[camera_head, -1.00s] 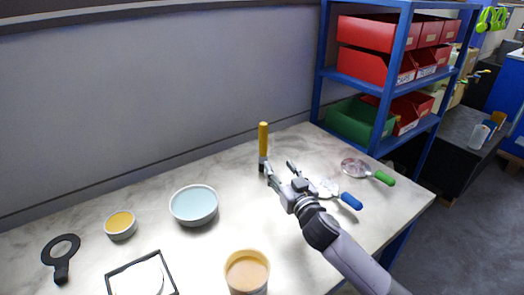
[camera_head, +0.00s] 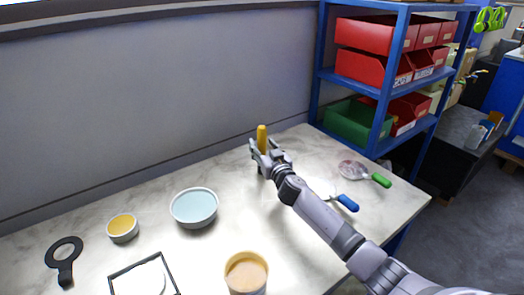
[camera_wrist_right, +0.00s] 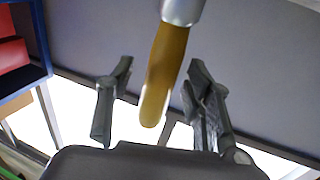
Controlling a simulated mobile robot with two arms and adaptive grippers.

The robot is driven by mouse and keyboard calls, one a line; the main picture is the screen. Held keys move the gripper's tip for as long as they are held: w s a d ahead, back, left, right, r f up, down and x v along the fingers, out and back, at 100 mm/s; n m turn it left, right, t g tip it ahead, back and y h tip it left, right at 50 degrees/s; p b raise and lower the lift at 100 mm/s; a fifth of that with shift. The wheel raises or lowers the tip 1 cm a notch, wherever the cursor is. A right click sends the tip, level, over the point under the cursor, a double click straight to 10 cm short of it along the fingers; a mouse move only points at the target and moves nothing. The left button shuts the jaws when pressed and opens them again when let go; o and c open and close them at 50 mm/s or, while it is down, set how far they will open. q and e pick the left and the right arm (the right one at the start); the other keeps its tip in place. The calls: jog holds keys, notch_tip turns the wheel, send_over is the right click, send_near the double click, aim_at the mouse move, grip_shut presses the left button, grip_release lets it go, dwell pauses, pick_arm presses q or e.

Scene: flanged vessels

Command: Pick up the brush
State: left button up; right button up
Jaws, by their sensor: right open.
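The brush (camera_head: 262,134) stands upright near the back of the marble table, its yellow handle up. Its lower part is hidden behind my right gripper (camera_head: 262,152) in the head view. In the right wrist view the yellow handle (camera_wrist_right: 165,75) and part of the silver ferrule show, with the handle between the two spread fingers and a gap on each side. The right gripper is open. The bristles do not show. My left gripper is not in view.
A light blue bowl (camera_head: 194,206), a small yellow-filled bowl (camera_head: 122,228) and a tan-filled cup (camera_head: 246,272) stand to the left and front. A blue-handled tool (camera_head: 347,202) and a green-handled tool (camera_head: 380,180) lie right. A blue shelf (camera_head: 348,80) with red bins stands behind right.

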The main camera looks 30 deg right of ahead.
jog(key=shift+w, duration=0.65)
jog(key=shift+c, duration=0.2)
grip_shut()
